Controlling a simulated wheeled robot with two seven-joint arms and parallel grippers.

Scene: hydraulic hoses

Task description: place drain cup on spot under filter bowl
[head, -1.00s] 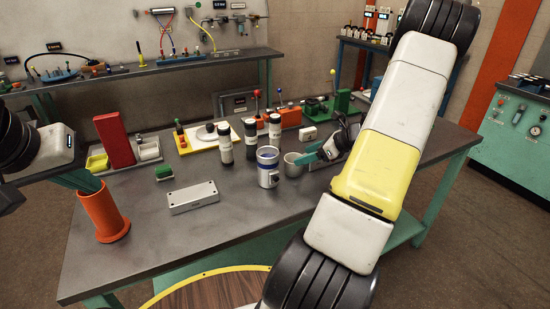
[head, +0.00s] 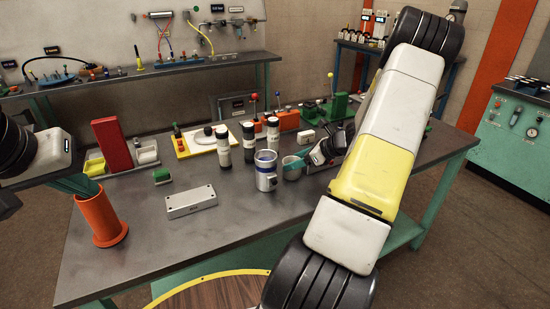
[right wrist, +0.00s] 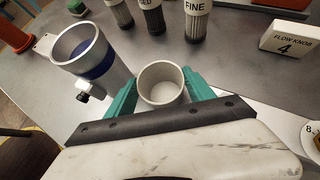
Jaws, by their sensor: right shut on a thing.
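The drain cup, a small pale grey open cup (head: 291,169), stands upright at the middle of the bench, just right of a larger silver can with a blue band. My right gripper (head: 301,158) is shut on the cup. In the right wrist view its teal fingers (right wrist: 160,96) sit on both sides of the cup (right wrist: 160,82), which looks empty. The cup's base is hidden there, so I cannot tell whether it touches the bench. My left gripper (head: 78,184) is at an orange tube; its teal fingertips are partly hidden.
The silver can (head: 265,171) is close beside the cup. Several dark filter cylinders (head: 223,150) stand behind it. The front middle of the bench (head: 240,225) is clear.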

